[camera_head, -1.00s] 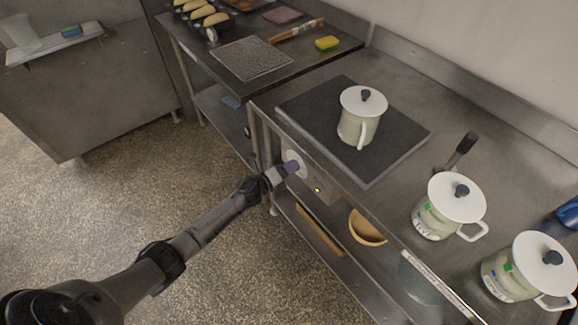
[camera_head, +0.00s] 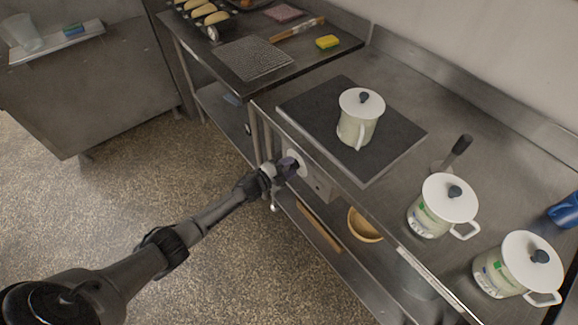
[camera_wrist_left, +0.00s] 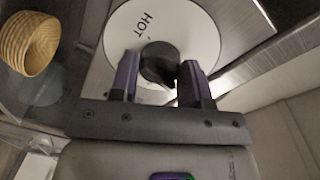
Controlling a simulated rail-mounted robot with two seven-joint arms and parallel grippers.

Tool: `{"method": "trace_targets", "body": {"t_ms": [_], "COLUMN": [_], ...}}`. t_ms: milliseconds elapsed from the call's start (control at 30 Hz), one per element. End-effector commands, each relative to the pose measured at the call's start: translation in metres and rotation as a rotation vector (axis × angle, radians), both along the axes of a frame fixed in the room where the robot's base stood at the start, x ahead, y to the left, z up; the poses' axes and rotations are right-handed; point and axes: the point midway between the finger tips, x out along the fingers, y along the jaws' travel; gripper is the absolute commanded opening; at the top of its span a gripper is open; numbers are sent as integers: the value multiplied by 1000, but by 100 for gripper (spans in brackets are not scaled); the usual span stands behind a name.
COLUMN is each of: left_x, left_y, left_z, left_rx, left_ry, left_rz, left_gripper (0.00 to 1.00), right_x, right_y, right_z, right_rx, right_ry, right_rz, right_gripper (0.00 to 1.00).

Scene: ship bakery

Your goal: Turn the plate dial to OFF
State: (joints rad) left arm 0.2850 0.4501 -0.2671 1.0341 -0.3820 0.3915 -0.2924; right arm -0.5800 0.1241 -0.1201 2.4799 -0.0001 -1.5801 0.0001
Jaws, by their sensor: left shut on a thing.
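The plate dial (camera_head: 299,157) is a white disc on the front panel below the dark hot plate (camera_head: 313,106). In the left wrist view the dial face (camera_wrist_left: 197,24) carries the word HOT at its upper left, and its black knob (camera_wrist_left: 158,60) sits between my purple fingers. My left gripper (camera_head: 289,167) is shut on the knob, and it also shows in the left wrist view (camera_wrist_left: 160,76). No OFF mark is readable; part of the face is hidden by the knob and fingers. A small lamp (camera_head: 318,187) on the panel looks unlit. My right gripper is not in view.
A lidded pot (camera_head: 354,130) stands on the hot plate. Two more lidded pots, one nearer (camera_head: 428,219) and one at the right (camera_head: 496,275), stand on the steel counter. A wooden bowl (camera_head: 362,226) is on the shelf below. The floor at left is clear.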

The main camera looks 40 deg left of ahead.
Motion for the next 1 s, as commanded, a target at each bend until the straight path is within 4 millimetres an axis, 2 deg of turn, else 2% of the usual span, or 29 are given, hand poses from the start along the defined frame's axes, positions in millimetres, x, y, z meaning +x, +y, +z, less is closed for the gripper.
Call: {"method": "trace_targets", "body": {"t_ms": [400,933,967,1000], "left_x": [1,1,1,1], "left_y": [0,-1,-1,-1], "left_z": [1,1,1,1], "left_rx": [-154,-174,-174,-174], "left_ry": [35,39,38,39], "left_rz": [-2,-3,-3,-3], "left_gripper": [19,19,44,48], "right_x": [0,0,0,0], "right_y": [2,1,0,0], "right_z": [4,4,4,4], "right_rx": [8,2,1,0], "right_ry": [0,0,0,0], "right_rz": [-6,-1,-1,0], "right_gripper": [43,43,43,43]}}
